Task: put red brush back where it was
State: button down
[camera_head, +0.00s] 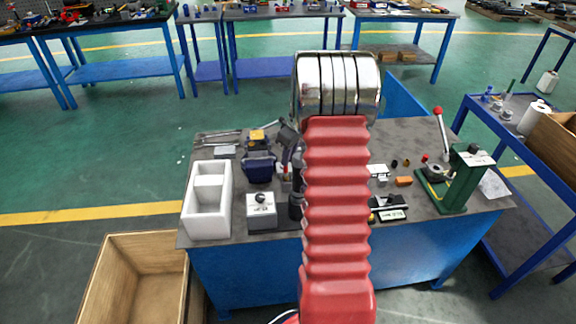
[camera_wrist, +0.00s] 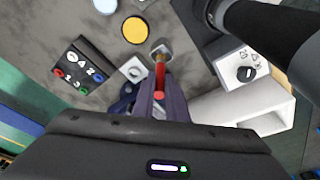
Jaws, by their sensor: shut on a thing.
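The red brush (camera_wrist: 160,74) shows in the wrist view as a short red handle with a pale grey end, pointing away from my gripper body. My gripper (camera_wrist: 160,90) is shut on it, with dark fingers on both sides of the handle. The brush lies over the grey benchtop; I cannot tell whether its far end touches anything. In the head view, my red arm hides most of my gripper. A dark blue vise-like tool (camera_head: 258,166) is on the bench left of my arm.
The workbench (camera_head: 410,135) holds a white foam box (camera_head: 208,225), a grey box with a black knob (camera_head: 261,212) and a green press (camera_head: 460,180). The wrist view shows a yellow disc (camera_wrist: 135,30) and a button panel (camera_wrist: 80,70). A wooden crate (camera_head: 95,285) stands front left.

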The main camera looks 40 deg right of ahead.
jog(key=shift+s+x, duration=0.2)
jog(key=shift+x, duration=0.7)
jog(key=shift+s+x, duration=0.2)
jog(key=shift+x, duration=0.7)
jog(key=shift+f, duration=0.2)
jog(key=c, duration=1.8)
grip_release()
jog(key=shift+o, duration=0.2)
jog(key=v, duration=1.2)
jog(key=shift+r, duration=0.15)
